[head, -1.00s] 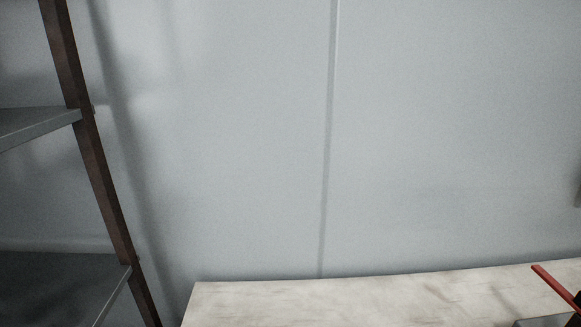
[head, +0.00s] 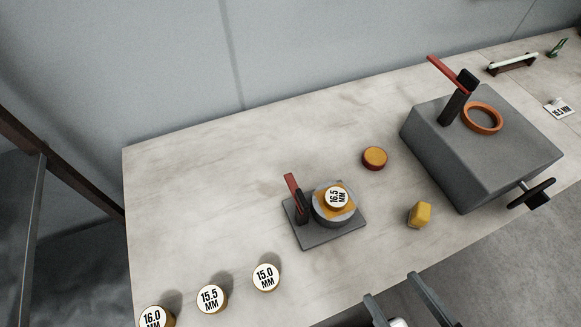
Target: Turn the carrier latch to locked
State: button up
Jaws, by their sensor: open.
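A small grey plate fixture (head: 318,238) stands on the table with a round holder that carries a disc marked 16.5 MM (head: 337,198). A red-handled lever (head: 292,186) on a dark post rises at its left side. A second red lever (head: 447,73) on a black post stands on the large grey block (head: 470,160), beside an orange ring (head: 482,118). I cannot tell which lever is the carrier latch, nor whether either is locked. My gripper (head: 392,285) is at the bottom edge, open and empty, apart from both levers; its rear is cut off.
Discs marked 15.0 (head: 266,277), 15.5 (head: 211,298) and 16.0 MM (head: 153,318) lie front left. An orange-red disc (head: 374,157) and a yellow block (head: 419,214) lie between the fixtures. A black handle (head: 537,193) sticks out from the block's front. The table's back left is clear.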

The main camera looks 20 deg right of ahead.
aim_at(300, 199)
jog(key=k+l+u, duration=0.1)
jog(key=l+u, duration=0.3)
jog(key=k+l+u, duration=0.15)
jog(key=u, duration=0.2)
jog(key=k+l+u, duration=0.2)
jog(key=u, duration=0.2)
